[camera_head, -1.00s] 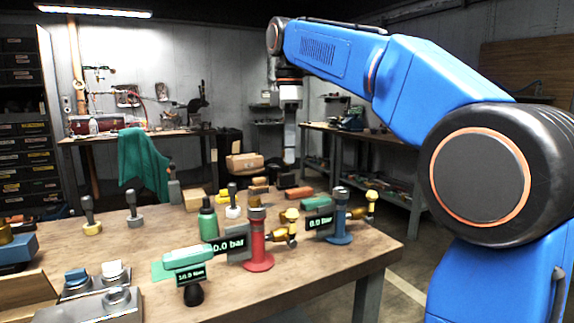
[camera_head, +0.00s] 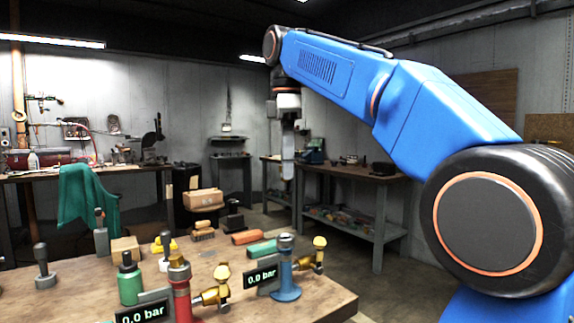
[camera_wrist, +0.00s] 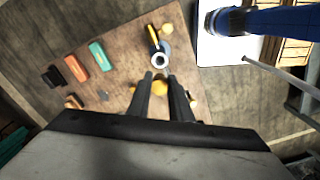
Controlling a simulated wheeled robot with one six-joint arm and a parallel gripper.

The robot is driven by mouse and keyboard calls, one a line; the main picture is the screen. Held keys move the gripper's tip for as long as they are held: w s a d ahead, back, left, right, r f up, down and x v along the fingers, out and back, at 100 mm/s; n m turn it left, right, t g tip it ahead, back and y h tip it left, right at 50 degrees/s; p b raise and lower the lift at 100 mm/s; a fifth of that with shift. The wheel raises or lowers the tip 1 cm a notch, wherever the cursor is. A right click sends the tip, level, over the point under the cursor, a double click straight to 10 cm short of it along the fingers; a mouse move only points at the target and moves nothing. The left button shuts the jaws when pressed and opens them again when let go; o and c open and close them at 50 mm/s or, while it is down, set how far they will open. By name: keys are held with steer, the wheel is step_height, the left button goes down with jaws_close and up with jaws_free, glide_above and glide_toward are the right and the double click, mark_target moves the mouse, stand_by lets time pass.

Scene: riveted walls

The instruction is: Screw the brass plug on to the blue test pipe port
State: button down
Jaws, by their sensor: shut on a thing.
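The blue test pipe (camera_head: 284,271) stands upright on the table with a grey port on top, a brass valve (camera_head: 314,259) at its right and a 0.0 bar display. In the wrist view the pipe's round port (camera_wrist: 158,47) shows from above, just beyond my fingertips. My gripper (camera_head: 288,176) hangs fingers down, above and behind the pipe in the head view. In the wrist view my gripper (camera_wrist: 162,78) is shut on a small brass piece, seemingly the brass plug (camera_wrist: 160,88), mostly hidden between the fingers. The plug appears apart from the port.
A red pipe (camera_head: 181,292) with its own brass valve stands left of the blue one. The table's right edge is close to the blue pipe.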

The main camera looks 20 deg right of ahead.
steer(key=shift+f, duration=0.15)
steer(key=shift+f, duration=5.7)
steer(key=shift+f, duration=0.9)
steer(key=shift+r, duration=0.7)
steer(key=shift+f, duration=0.85)
steer(key=c, duration=1.5)
jaws_free()
